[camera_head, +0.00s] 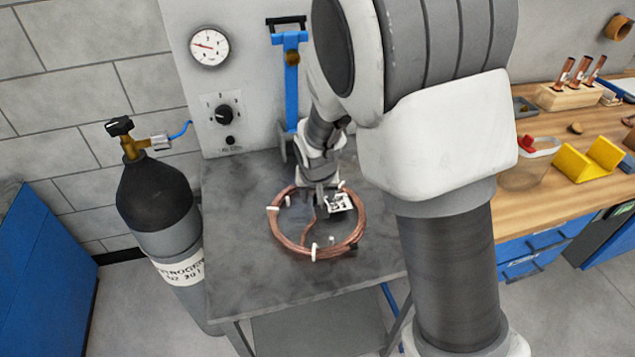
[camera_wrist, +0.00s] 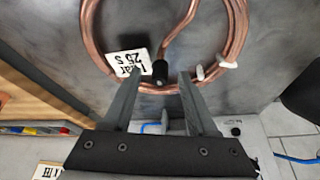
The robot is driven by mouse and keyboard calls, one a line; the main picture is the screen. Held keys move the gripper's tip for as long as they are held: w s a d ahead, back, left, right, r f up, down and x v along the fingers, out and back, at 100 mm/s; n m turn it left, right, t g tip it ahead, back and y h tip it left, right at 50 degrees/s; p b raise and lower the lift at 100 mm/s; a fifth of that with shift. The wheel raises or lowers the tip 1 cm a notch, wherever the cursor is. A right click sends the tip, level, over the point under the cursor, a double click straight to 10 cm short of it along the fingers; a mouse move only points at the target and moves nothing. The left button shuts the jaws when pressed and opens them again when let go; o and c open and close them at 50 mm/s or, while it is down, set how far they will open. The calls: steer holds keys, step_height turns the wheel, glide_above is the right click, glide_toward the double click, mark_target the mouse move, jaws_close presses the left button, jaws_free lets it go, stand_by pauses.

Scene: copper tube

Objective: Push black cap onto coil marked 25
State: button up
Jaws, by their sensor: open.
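The copper coil (camera_head: 281,236) lies flat on the grey table, held by several white ties. In the wrist view the coil (camera_wrist: 236,45) shows at the top, with one tube end bending inward. A black cap (camera_wrist: 160,73) sits at that tube end; how far it is on cannot be told. The tag also shows in the head view (camera_head: 340,203). My gripper (camera_wrist: 159,82) is open, its fingers on either side of the cap, not visibly touching it.
The grey table (camera_head: 240,270) is bare around the coil. A gas cylinder (camera_head: 158,205) stands at its left. A gauge panel (camera_head: 250,95) rises behind. A wooden bench (camera_head: 560,125) at the right holds a yellow block (camera_head: 588,160) and a clear container (camera_head: 528,165).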

steer(key=p+v, duration=0.1)
steer(key=v, duration=1.6)
steer(key=shift+p, duration=0.35)
steer(key=s+d+r, duration=0.3)
steer(key=s+d, duration=0.4)
steer(key=s, duration=0.1)
steer(key=s+d+r+t, duration=0.1)
steer(key=s+d+r, duration=0.3)
steer(key=s+d, duration=0.3)
steer(key=s, duration=0.2)
steer(key=shift+s+d, duration=0.15)
steer(key=shift+s, duration=0.1)
